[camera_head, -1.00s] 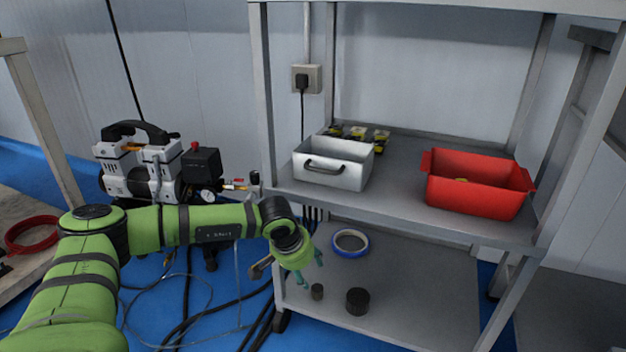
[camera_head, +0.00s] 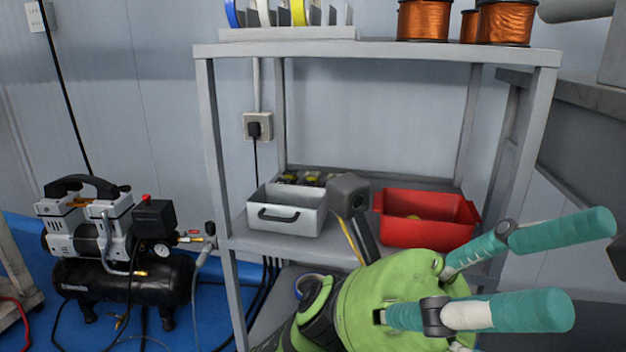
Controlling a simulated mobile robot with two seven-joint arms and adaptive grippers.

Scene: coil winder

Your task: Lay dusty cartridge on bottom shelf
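My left gripper (camera_head: 588,267) is large in the front right, its teal fingers spread apart and pointing right, with nothing between them. Its green palm and wrist cover most of the bottom shelf (camera_head: 264,322), of which only a left strip shows. I cannot make out a dusty cartridge in the current view; the part of the bottom shelf where two dark cylinders stood earlier is hidden or out of frame. My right gripper is not in view.
The middle shelf holds a white metal box (camera_head: 287,211), a red bin (camera_head: 425,217) and small black-yellow parts (camera_head: 300,178). Copper spools (camera_head: 424,20) and a rack of reels (camera_head: 288,34) stand on top. An air compressor (camera_head: 120,250) stands at left. A blue-rimmed tape roll (camera_head: 303,284) partly shows below.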

